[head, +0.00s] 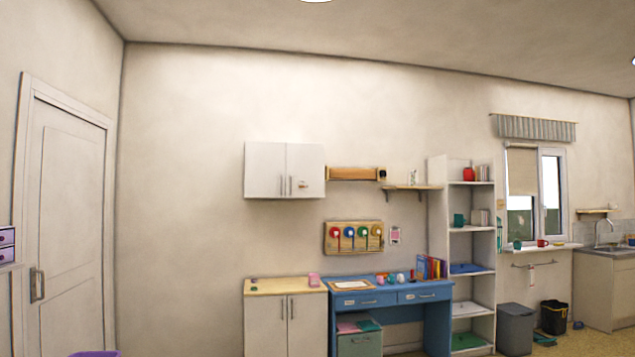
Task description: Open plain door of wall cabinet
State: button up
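The white wall cabinet (285,196) hangs on the back wall, left of the picture's middle, in the head view. It has two doors side by side, and both are shut. The left door (263,167) is plain, with a vertical bar handle (283,186) near its lower right edge. The right door (307,160) has a similar handle near its lower left edge and a small brownish mark or sticker beside it. The inside of the cabinet is hidden. My gripper is not in view.
Below stand a low cabinet (265,325) with a wooden top and a blue desk (437,320). A wooden rack (352,174) is fixed right of the wall cabinet. A tall white shelf (437,220) stands farther right. Something purple (96,354) shows at the bottom left edge.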

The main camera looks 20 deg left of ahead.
aim_at(265, 161)
jog(key=i+j+u, duration=0.35)
jog(key=i, duration=0.3)
jog(key=i+j+u, duration=0.1)
jog(key=i+u, duration=0.25)
jog(key=i, duration=0.3)
jog(key=i+u, duration=0.4)
jog(key=i, duration=0.25)
jog(key=i+l+z, duration=0.1)
jog(key=i+z, duration=0.25)
jog(key=i, duration=0.2)
jog(key=i+z, duration=0.35)
jog(key=i, duration=0.2)
jog(key=i+j+z, duration=0.15)
jog(key=i+z, duration=0.2)
jog(key=i, duration=0.15)
jog(key=i+j+z, duration=0.35)
jog(key=i, duration=0.15)
jog(key=i+j+z, duration=0.35)
jog(key=i+l+z, duration=0.25)
jog(key=i, duration=0.55)
jog(key=i+l+z, duration=0.15)
jog(key=i+z, duration=0.15)
jog(key=i, duration=0.45)
